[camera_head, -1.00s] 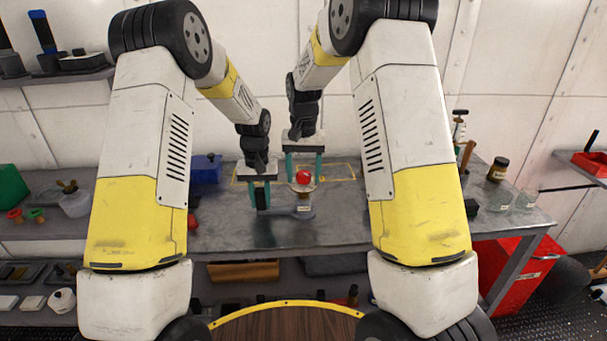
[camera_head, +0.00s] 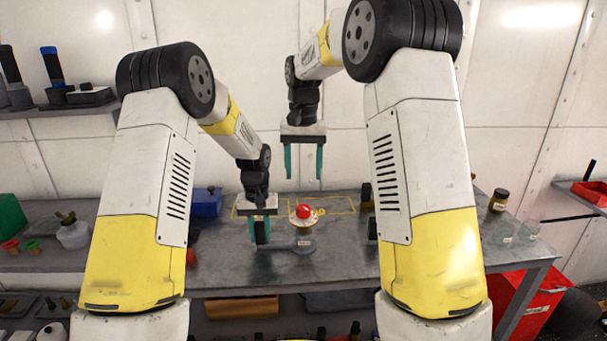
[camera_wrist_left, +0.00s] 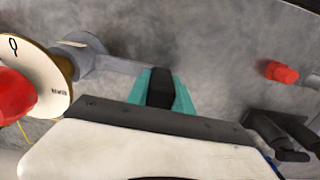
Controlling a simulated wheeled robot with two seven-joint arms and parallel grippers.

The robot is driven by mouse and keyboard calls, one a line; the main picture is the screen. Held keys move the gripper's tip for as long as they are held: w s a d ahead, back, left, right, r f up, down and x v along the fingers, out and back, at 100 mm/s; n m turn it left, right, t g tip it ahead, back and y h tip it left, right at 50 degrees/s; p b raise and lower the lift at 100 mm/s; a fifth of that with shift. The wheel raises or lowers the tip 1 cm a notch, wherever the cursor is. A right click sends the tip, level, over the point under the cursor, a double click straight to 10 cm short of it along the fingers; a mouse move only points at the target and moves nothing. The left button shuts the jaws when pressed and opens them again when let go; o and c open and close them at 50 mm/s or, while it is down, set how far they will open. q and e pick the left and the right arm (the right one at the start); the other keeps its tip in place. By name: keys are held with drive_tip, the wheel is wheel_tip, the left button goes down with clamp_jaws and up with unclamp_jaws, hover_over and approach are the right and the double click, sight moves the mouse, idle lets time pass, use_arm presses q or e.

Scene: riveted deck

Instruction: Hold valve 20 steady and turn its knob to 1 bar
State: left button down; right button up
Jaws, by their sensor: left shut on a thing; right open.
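The valve (camera_head: 302,243) stands on the grey workbench, with a red knob (camera_head: 304,211) on top of a pale round dial. In the left wrist view the red knob (camera_wrist_left: 14,95) and the dial (camera_wrist_left: 38,72) show at the left edge; the dial reading cannot be made out. My left gripper (camera_head: 262,238) is shut on the valve's side arm (camera_wrist_left: 130,66), left of the knob. My right gripper (camera_head: 304,166) is open and empty, raised above and behind the knob, its fingers pointing down. The number 20 is not legible.
A yellow outline (camera_head: 340,205) is marked on the bench behind the valve. Glass jars (camera_head: 503,231) and a brown jar (camera_head: 499,200) stand at the right.

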use_arm(q)
drive_tip(key=c, duration=1)
unclamp_jaws()
drive_tip(key=shift+c, duration=0.2)
